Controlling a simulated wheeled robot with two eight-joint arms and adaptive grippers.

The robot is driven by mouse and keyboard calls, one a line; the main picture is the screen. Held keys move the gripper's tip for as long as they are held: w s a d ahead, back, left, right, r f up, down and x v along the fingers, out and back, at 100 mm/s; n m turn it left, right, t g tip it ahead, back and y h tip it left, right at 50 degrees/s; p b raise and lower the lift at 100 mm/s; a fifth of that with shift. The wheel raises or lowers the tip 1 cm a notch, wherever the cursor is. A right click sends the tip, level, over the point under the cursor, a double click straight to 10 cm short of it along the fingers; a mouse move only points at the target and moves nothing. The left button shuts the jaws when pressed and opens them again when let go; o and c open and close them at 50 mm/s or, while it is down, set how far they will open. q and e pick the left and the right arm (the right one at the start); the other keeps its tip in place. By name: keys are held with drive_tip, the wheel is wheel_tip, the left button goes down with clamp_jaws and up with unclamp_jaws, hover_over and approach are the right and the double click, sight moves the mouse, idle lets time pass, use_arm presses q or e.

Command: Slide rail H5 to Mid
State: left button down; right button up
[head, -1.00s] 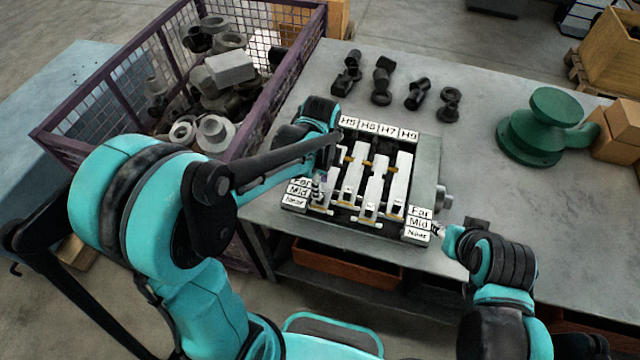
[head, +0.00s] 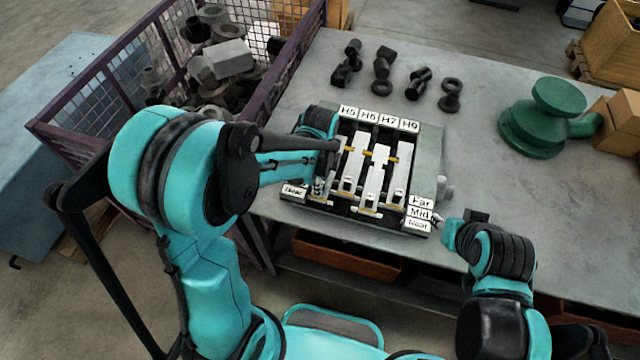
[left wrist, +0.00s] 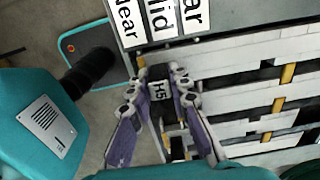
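The rail unit (head: 438,160) sits on the grey table, with several pale rails side by side under labels starting with H5 (head: 348,111) at the left. Rail H5 is the leftmost and is mostly hidden by my left arm in the head view. In the left wrist view a dark tab marked H5 (left wrist: 159,91) stands between the fingers of my left gripper (left wrist: 160,85). I cannot tell whether the fingers press on it. Far, Mid (head: 419,212) and Near labels stand at the right front. My right gripper (head: 438,221) is beside them, small and unclear.
A purple mesh bin (head: 90,117) with metal parts stands left of the table. Several black fittings (head: 381,68) lie behind the unit. A green pump-like part (head: 545,120) stands at the right, beside cardboard boxes (head: 622,115). The table between is clear.

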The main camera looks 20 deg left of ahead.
use_arm(q)
drive_tip(key=shift+w+b, duration=0.3)
drive_tip(key=shift+w, duration=1.55)
drive_tip(key=shift+s, duration=0.1)
drive_tip(key=c, duration=1.4)
unclamp_jaws()
wheel_tip(320, 180, up, 12)
